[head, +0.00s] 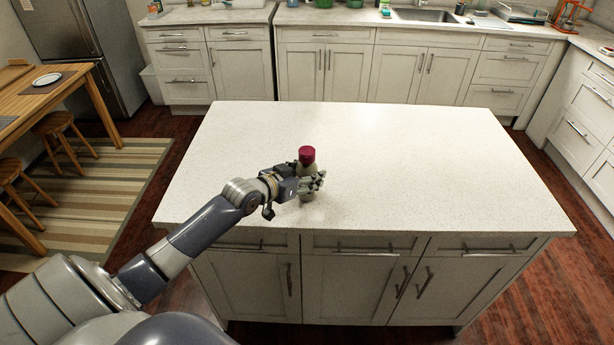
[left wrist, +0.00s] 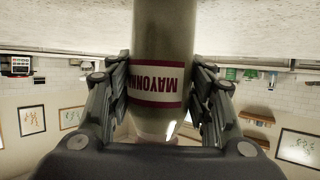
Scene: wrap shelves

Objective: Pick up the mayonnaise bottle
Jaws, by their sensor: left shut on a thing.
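The mayonnaise bottle (head: 307,157) has a dark red cap and a pale body, and it stands upright at the island counter. In the left wrist view the bottle (left wrist: 163,42) appears upside down, with a red and white label that reads "MAYONNA". My left gripper (head: 312,186) is shut around the bottle's body. Its two fingers touch the bottle from both sides in the left wrist view (left wrist: 160,95). The fingers hide part of the bottle in the head view. I cannot tell whether its base touches the counter. My right gripper is not in view.
The white island counter (head: 420,160) is otherwise bare, with free room all around the bottle. Behind it, across a wooden floor, a back counter (head: 235,15) carries several small items and a sink (head: 425,15). A wooden table (head: 40,95) with stools stands at the left.

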